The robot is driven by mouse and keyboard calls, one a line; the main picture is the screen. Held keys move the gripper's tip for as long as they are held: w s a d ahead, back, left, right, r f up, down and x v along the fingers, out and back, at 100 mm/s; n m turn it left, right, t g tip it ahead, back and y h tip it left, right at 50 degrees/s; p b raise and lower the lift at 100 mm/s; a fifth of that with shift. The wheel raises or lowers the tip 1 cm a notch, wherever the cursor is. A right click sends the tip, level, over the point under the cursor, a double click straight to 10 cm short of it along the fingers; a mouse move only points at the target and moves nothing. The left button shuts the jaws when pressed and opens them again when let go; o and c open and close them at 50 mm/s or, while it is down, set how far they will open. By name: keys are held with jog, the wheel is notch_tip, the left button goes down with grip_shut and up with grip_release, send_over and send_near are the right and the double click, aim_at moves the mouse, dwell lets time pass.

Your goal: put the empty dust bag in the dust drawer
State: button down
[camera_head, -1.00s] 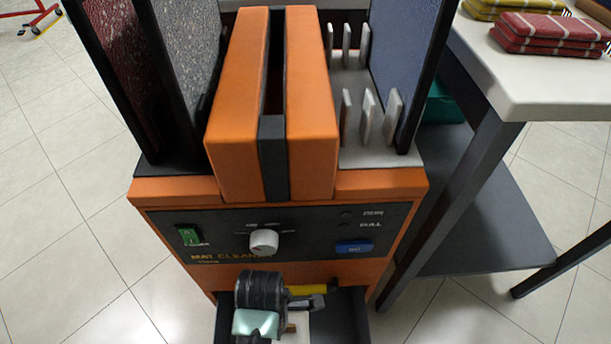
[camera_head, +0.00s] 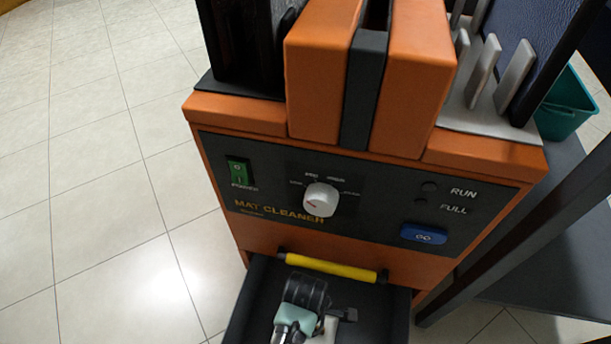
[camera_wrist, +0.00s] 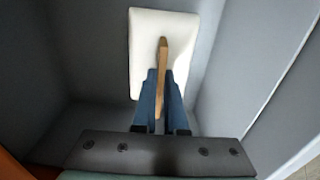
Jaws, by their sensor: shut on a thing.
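The dust bag (camera_wrist: 143,45) is a flat white pad with a tan tab (camera_wrist: 162,50). My gripper (camera_wrist: 161,75) is shut on this tab, its two blue fingers on either side. In the wrist view the bag is within the grey walls of the open dust drawer (camera_wrist: 55,60); I cannot tell whether it touches the floor. In the head view the dark drawer (camera_head: 248,305) stands out from the front of the orange mat cleaner (camera_head: 290,240). My wrist is over the drawer and hides most of the bag.
Above are a green power switch (camera_head: 239,171), a white dial (camera_head: 320,199) and a blue button (camera_head: 424,234). A dark table leg (camera_head: 510,240) stands close at right. The floor at left is clear.

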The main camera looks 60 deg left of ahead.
jog(key=shift+f, duration=0.95)
jog(key=shift+f, duration=0.15)
jog(key=c, duration=1)
grip_release()
jog(key=shift+o, duration=0.2)
notch_tip(320, 180, up, 12)
jog(key=p, duration=0.7)
jog(key=shift+r, duration=0.2)
jog(key=shift+p, duration=0.3)
